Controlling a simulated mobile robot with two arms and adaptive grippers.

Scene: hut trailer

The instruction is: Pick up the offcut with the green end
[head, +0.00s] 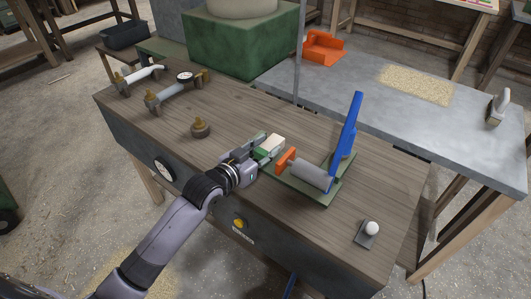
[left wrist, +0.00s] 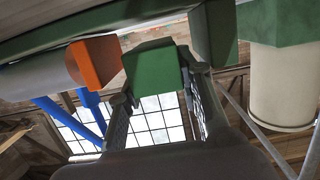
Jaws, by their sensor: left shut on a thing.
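The offcut (head: 274,142) is a small pale block with a green end, over the wooden bench top just left of the clamp. My left gripper (head: 262,151) is shut on it, with one finger on each side. In the left wrist view the green end of the offcut (left wrist: 152,65) faces the camera between the two fingers (left wrist: 161,100). I cannot tell from these views whether the offcut touches the bench. My right gripper is in neither view.
A clamp with a grey cylinder (head: 311,177), orange pad (head: 286,161) and upright blue lever (head: 346,135) stands close right of the gripper. A white-knobbed piece (head: 367,233) sits front right.

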